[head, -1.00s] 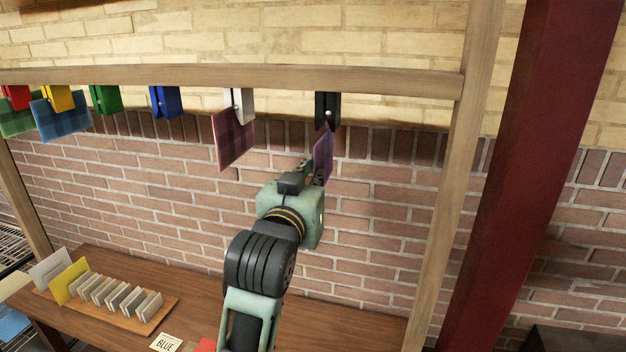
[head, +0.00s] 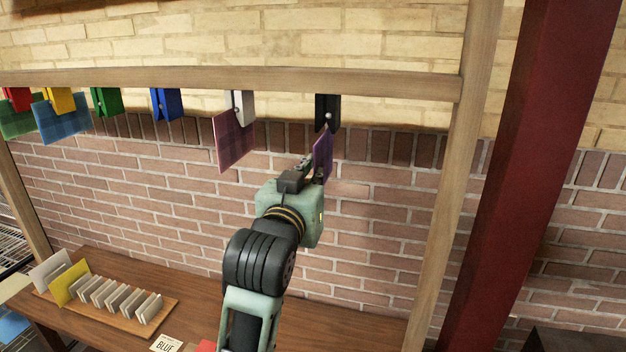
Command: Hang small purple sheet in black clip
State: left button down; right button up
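The small purple sheet (head: 323,153) hangs nearly edge-on under the black clip (head: 327,107), its top edge at the clip's jaws. The clip looks closed on the sheet. My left gripper (head: 313,172) is at the sheet's lower left edge, with one finger on each side. Its fingers look spread a little, though the sheet partly hides them. My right gripper is out of view.
The clip hangs from a wooden rail (head: 400,84). White (head: 241,108), blue (head: 166,104), green (head: 106,101) and other clips hang to the left. A pink-purple sheet (head: 233,142) hangs from the white clip. A rack of sheets (head: 148,318) stands on the table (head: 220,288).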

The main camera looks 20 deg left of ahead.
pick_arm(q)
jog(key=shift+r, duration=1.8)
jog(key=shift+r, duration=0.2)
jog(key=c, duration=1.9)
grip_release()
jog(key=shift+o, duration=0.2)
jog(key=shift+o, duration=1.1)
jog(key=shift+s, duration=0.1)
